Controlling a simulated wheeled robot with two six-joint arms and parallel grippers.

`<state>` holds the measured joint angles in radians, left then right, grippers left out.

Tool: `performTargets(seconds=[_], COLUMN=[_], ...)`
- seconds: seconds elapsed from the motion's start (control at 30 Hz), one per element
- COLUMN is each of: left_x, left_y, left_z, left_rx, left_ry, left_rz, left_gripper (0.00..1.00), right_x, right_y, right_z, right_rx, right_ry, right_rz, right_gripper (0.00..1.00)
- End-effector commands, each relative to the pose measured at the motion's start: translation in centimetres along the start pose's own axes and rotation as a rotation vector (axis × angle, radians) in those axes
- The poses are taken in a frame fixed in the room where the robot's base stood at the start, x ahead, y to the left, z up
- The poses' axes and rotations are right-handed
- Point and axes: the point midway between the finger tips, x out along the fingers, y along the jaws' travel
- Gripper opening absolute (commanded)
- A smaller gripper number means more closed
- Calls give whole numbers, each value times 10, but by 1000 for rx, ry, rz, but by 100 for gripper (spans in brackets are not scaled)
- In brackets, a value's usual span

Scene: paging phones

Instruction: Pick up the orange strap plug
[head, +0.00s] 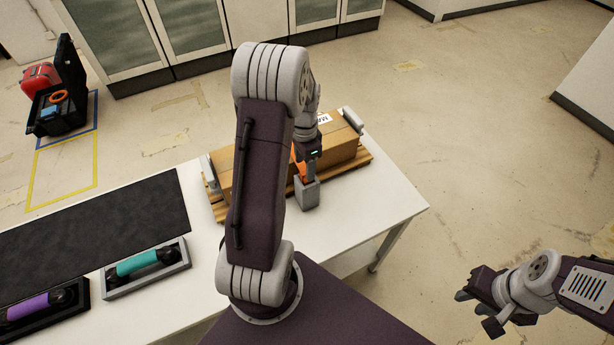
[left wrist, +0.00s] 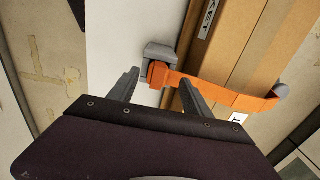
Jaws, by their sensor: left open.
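The orange strap plug (left wrist: 157,74) sits at the grey buckle (left wrist: 160,51) on the near side of the cardboard box (left wrist: 245,50). An orange strap (left wrist: 225,96) runs from it across the box. In the head view, the orange (head: 299,168) shows just above the grey buckle block (head: 307,194), partly hidden by my left arm. My left gripper (left wrist: 158,90) is open, its fingers on either side of the plug's line and the plug just beyond the gap. I cannot tell if they touch it. My right gripper (head: 474,309) is open and empty, over the floor at the lower right.
The box rests on a wooden pallet (head: 366,156) on the white table (head: 375,205). A black mat (head: 90,225), a teal handset (head: 138,263) in a grey tray and a purple handset (head: 28,306) lie left. An open black case (head: 58,115) stands on the floor.

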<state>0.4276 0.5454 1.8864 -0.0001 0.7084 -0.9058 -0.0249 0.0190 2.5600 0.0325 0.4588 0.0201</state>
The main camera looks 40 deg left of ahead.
Motion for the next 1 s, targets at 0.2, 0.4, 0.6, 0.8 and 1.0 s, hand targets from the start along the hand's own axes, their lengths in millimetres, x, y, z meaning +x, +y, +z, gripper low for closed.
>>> performTargets(seconds=[0.2, 0.4, 0.6, 0.8, 1.0], left_x=[38, 46, 46, 45, 44], left_y=[2, 2, 2, 1, 1], left_z=[0, -1, -1, -1, -1], left_rx=[0, 0, 0, 0, 0], left_ry=[-4, -1, -1, -1, 0], left_rz=[5, 1, 1, 1, 0], left_gripper=[57, 57, 27, 0, 0], right_x=[-9, -9, -9, -9, -8], right_y=[0, 0, 0, 0, 0], right_z=[-1, -1, -1, -1, -1], right_rx=[0, 0, 0, 0, 0], right_ry=[0, 0, 0, 0, 0], right_rz=[0, 0, 0, 0, 0], right_gripper=[33, 33, 33, 33, 33])
